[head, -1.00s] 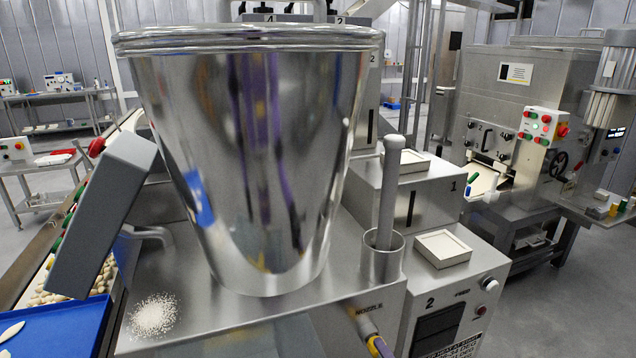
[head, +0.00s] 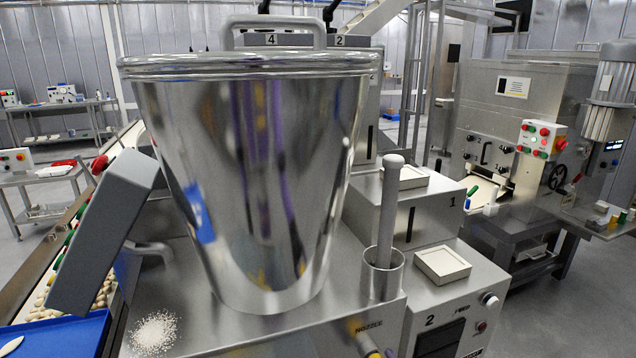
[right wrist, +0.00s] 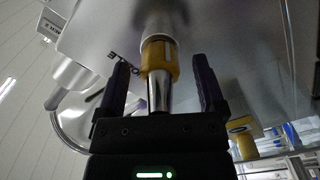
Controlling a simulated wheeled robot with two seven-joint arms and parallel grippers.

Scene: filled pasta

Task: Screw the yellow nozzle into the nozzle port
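The yellow nozzle (right wrist: 158,60) has a yellow collar and a shiny metal tube. In the right wrist view its collar end meets the pale cylindrical port (right wrist: 160,20) on the machine; I cannot tell how deeply it is threaded. My right gripper (right wrist: 157,78) is open, with its dark fingers on either side of the nozzle and gaps visible on both sides. In the head view only part of the nozzle (head: 369,344) shows at the bottom edge, below the "NOZZLE" lettering. My right gripper is outside the head view, and my left gripper is in neither view.
A large steel hopper (head: 250,180) fills the middle of the head view. A grey block (head: 103,232) juts out at its left. A cup (head: 382,274) with a grey pestle-like rod and a square tray (head: 442,264) are at right. A blue tray (head: 60,338) is lower left.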

